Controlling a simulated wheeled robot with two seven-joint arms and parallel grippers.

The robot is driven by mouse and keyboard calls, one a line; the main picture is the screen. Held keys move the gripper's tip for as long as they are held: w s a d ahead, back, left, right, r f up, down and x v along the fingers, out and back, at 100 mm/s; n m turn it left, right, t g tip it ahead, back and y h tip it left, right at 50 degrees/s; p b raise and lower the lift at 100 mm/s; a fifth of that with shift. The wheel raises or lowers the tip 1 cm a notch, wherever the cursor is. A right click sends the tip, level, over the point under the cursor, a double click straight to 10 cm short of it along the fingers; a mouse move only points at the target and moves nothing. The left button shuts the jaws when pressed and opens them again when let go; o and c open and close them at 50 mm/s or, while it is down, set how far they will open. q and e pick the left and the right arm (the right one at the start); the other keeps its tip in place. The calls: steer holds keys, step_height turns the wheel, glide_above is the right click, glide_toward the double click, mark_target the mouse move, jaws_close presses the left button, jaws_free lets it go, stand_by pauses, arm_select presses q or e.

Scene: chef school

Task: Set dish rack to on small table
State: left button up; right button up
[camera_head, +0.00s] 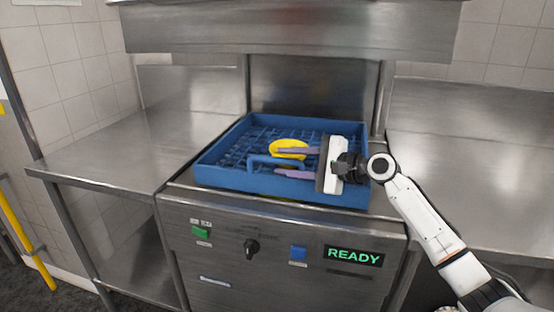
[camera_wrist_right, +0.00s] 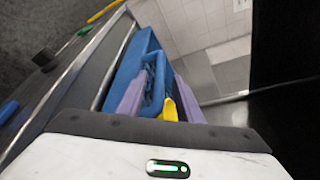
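The blue dish rack (camera_head: 225,180) sits on the steel dishwasher, under its raised hood. It has a raised blue handle (camera_head: 262,159) at its front side. My right gripper (camera_head: 277,161) reaches over the rack from the right, its two purple fingers apart and pointing left. In the right wrist view, the rack (camera_wrist_right: 141,55) and a blue bar of its handle (camera_wrist_right: 157,82) lie between the spread fingers. I cannot tell whether the fingers touch the handle. My left gripper is out of view. I cannot tell which steel surface is the small table.
A steel table (camera_head: 110,150) on the left is bare. A steel counter (camera_head: 470,150) on the right is clear, with my right arm over it. The hood (camera_head: 290,32) hangs above the rack.

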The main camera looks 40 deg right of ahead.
steer(key=shift+x, duration=1.65)
jaws_close()
